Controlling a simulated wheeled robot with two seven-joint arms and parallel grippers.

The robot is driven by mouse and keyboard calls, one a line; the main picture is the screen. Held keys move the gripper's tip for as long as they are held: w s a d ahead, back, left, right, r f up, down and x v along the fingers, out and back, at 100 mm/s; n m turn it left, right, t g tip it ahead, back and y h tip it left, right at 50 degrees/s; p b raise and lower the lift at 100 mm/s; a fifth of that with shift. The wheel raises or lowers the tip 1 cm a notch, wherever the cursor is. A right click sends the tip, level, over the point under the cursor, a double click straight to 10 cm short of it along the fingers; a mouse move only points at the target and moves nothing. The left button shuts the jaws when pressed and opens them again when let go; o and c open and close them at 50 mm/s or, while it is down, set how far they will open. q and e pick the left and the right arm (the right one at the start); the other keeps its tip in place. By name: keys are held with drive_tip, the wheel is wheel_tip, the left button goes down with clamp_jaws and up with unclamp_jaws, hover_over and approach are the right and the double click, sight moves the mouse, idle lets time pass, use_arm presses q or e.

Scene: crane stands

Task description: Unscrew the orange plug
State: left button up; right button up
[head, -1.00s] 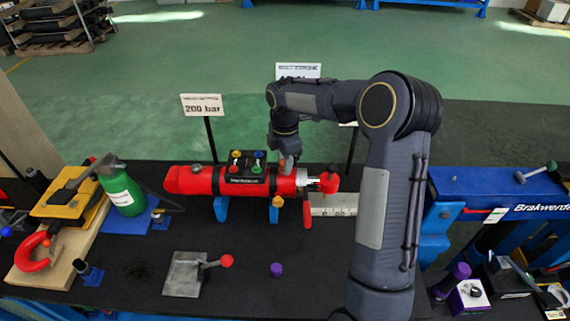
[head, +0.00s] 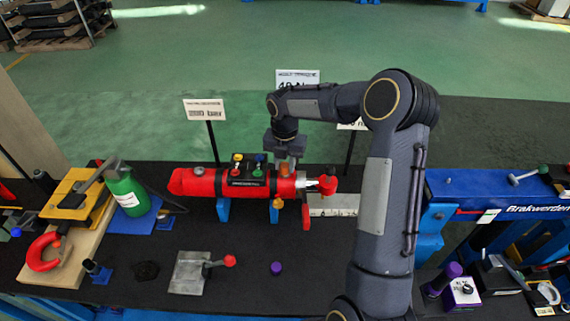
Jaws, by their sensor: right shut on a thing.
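The red cylinder (head: 203,184) lies across blue supports in the middle of the bench. My right gripper (head: 288,162) points down at the top of the cylinder's right end, just right of the black valve block. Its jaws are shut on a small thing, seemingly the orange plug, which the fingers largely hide. Whether its thread is engaged cannot be seen. My left gripper is not in view.
The black block carries several coloured knobs (head: 238,157). A red-tipped fitting (head: 327,185) sticks out at the cylinder's right end. A sign (head: 205,109) stands behind. The bench front holds a lever plate (head: 188,272) and purple cap (head: 276,268).

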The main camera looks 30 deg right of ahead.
drive_tip(key=shift+w+r, duration=0.1)
drive_tip(key=shift+n, duration=0.3)
drive_tip(key=n+p, duration=0.1)
drive_tip(key=n, duration=0.1)
drive_tip(key=shift+r+n+p, duration=0.2)
drive_tip(key=shift+n+p, duration=0.2)
drive_tip(key=shift+f+n, duration=0.2)
drive_tip(key=shift+n, duration=0.8)
drive_tip(key=n, duration=0.5)
